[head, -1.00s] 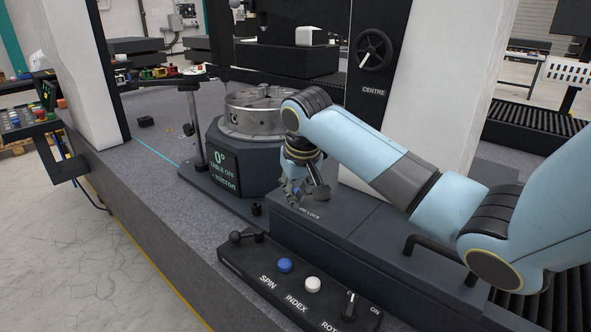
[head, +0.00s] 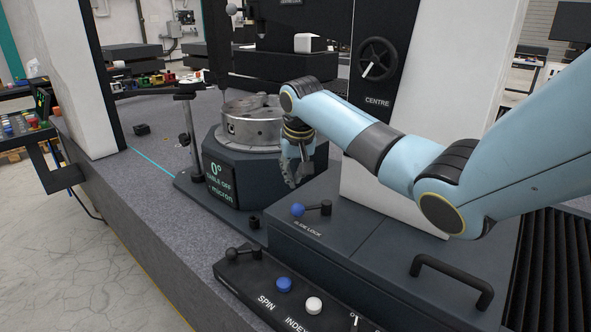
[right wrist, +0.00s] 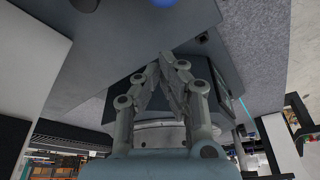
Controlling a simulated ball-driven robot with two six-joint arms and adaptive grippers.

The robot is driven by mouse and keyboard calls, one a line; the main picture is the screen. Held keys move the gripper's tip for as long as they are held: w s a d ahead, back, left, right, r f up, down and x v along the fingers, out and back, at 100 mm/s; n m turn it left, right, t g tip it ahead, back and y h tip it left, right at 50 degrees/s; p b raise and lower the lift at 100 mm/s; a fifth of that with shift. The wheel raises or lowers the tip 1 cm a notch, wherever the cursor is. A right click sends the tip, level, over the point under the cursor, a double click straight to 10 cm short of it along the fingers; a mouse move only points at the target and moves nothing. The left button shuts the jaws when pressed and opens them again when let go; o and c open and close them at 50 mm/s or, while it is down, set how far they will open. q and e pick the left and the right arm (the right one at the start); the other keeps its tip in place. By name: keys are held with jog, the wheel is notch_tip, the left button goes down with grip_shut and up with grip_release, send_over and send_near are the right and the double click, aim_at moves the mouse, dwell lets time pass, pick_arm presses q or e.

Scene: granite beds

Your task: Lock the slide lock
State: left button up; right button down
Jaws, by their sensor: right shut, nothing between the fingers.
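The slide lock is a small black lever with a blue knob (head: 298,209) on top of a dark housing (head: 360,235), with its name printed in front of it. The lever lies flat, with the blue knob to the left of its black pivot (head: 325,207). My right gripper (head: 292,182) points down just behind and above the knob, apart from it. It is shut and empty; its fingertips meet in the right wrist view (right wrist: 168,60), where part of the blue knob (right wrist: 160,2) shows at the top edge. My left gripper is not in view.
A round metal chuck (head: 252,122) on a dark rotary table stands behind the gripper. A control panel (head: 270,275) with blue and white buttons is in front. A black handle (head: 450,282) rises at the right. The granite bed (head: 130,195) is clear at the left.

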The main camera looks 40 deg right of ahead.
aim_at(293, 199)
jog(key=x, duration=0.5)
jog(key=shift+b, duration=0.35)
jog(key=shift+s+a+p, duration=0.2)
jog(key=shift+s+p, duration=0.05)
jog(key=shift+p, duration=0.1)
jog(key=shift+s+a+r+p, duration=0.15)
jog(key=shift+s+a+p, duration=0.15)
jog(key=shift+s, duration=0.15)
jog(key=shift+s+a+r+p, duration=0.15)
jog(key=shift+s+a+p, duration=0.1)
jog(key=shift+s, duration=0.2)
jog(key=shift+s+a, duration=0.3)
jog(key=shift+s, duration=0.2)
